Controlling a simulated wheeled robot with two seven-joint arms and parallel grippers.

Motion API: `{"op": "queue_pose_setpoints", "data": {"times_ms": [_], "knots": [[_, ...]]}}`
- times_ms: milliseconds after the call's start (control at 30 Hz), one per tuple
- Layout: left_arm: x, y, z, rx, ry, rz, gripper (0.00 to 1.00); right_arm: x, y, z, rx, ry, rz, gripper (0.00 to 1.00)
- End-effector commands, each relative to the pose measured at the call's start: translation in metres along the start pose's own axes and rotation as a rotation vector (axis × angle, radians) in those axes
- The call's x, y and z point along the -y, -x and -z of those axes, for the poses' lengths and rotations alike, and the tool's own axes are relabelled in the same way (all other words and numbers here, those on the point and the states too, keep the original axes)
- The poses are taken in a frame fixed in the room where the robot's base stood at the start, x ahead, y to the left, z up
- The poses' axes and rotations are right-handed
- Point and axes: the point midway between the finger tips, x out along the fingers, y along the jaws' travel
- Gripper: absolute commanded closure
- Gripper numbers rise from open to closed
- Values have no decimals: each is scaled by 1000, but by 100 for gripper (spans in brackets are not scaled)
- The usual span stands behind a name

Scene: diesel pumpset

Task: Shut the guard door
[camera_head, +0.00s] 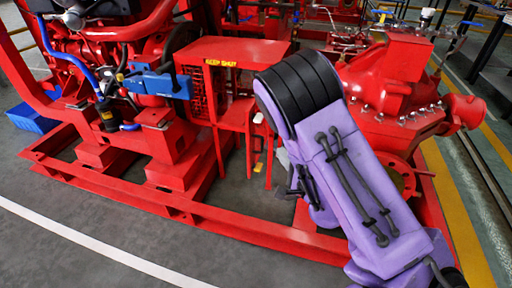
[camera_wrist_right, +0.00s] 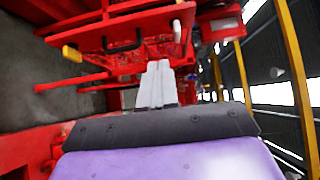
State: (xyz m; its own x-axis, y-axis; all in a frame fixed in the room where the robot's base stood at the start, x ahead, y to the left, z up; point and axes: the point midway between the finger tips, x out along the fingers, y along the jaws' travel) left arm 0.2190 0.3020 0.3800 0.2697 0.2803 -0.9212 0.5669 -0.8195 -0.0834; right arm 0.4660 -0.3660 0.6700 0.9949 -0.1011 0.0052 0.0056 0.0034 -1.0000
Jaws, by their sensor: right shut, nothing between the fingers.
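The red guard (camera_head: 235,50) with a yellow label stands between the engine and the pump. Its red door panel (camera_head: 236,116) seems to stand out from the mesh opening, with a white fitting and a yellow fitting near its right edge. In the wrist view the red panel (camera_wrist_right: 110,35) lies ahead, with a dark handle, a yellow end and a white end. My right gripper (camera_head: 283,160) is largely hidden behind my purple arm, right of the panel. In the wrist view its pale fingers (camera_wrist_right: 157,84) are together and empty; contact with the panel cannot be told.
The red engine (camera_head: 140,50) with blue parts is on the left; the red pump (camera_head: 395,85) is on the right, close to my arm. The red base frame (camera_head: 190,208) runs along the front. The grey floor (camera_head: 70,235) before it is clear.

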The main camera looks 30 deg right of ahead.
Motion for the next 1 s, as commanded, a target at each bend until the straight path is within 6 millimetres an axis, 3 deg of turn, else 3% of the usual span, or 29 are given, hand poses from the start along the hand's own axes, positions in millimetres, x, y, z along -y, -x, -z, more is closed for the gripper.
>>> {"op": "queue_pose_setpoints", "data": {"times_ms": [433,500,700,1000], "knots": [[0,3,1,0,0,0,6,0,-92,0,0,4,-2,100],[0,2,1,0,0,0,6,0,-102,-9,1,4,-3,100],[0,1,0,0,0,0,6,0,-118,-25,-1,4,-5,100],[0,1,0,0,0,0,6,0,-121,-28,-3,3,-5,100]]}}
